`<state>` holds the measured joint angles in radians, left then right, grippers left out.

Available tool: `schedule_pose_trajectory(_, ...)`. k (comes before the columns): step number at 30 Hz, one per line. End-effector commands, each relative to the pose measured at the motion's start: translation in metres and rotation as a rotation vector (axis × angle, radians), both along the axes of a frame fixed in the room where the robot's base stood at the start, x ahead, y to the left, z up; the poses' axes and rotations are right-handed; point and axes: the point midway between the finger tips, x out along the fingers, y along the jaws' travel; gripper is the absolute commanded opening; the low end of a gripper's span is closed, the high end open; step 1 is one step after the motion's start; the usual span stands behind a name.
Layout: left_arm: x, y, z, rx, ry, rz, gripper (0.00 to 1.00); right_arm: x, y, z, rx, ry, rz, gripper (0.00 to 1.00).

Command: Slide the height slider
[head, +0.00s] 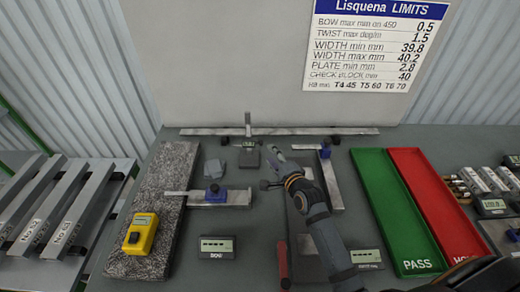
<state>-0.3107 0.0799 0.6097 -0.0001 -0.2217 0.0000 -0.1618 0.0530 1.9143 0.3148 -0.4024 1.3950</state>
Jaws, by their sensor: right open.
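What looks like a small height gauge (249,158) stands upright at the back middle of the table, with a dark block base, a small display and a thin vertical post. Its slider is too small to make out clearly. My right gripper (270,167) is open and empty, just to the right and in front of the gauge's base. Its fingers point toward the back left. I cannot tell whether a finger touches the gauge. My left gripper is not in view.
A long metal straightedge (300,131) lies behind the gauge. A granite plate (152,205) with a yellow instrument (141,233) is at left. A blue-marked gauge (215,196) lies left of my gripper. A green tray (390,205) and red tray (438,205) are at right.

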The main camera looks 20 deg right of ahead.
Motion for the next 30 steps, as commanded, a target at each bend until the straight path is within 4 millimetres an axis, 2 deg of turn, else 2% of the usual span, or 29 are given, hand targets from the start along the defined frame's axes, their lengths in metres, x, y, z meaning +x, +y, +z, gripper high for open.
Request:
schedule_pose_trajectory(1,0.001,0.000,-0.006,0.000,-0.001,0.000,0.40,0.000,0.000,-0.005,0.000,-0.001,0.000,0.42)
schedule_pose_trajectory(8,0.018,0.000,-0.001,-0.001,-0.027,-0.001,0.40,0.008,0.001,-0.004,0.002,-0.001,0.000,0.42)
schedule_pose_trajectory(11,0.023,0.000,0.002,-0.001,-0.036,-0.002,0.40,0.026,0.003,-0.006,0.002,-0.002,-0.001,0.42)
schedule_pose_trajectory(15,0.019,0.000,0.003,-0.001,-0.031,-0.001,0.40,0.056,0.007,-0.012,0.002,-0.002,0.000,0.42)
schedule_pose_trajectory(21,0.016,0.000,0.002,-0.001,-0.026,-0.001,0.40,0.090,0.011,-0.022,0.001,-0.001,0.000,0.42)
schedule_pose_trajectory(24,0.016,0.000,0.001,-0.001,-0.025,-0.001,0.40,0.099,0.012,-0.023,0.000,-0.001,0.000,0.42)
schedule_pose_trajectory(30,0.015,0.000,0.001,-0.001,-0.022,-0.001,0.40,0.102,0.013,-0.024,-0.001,-0.001,0.000,0.42)
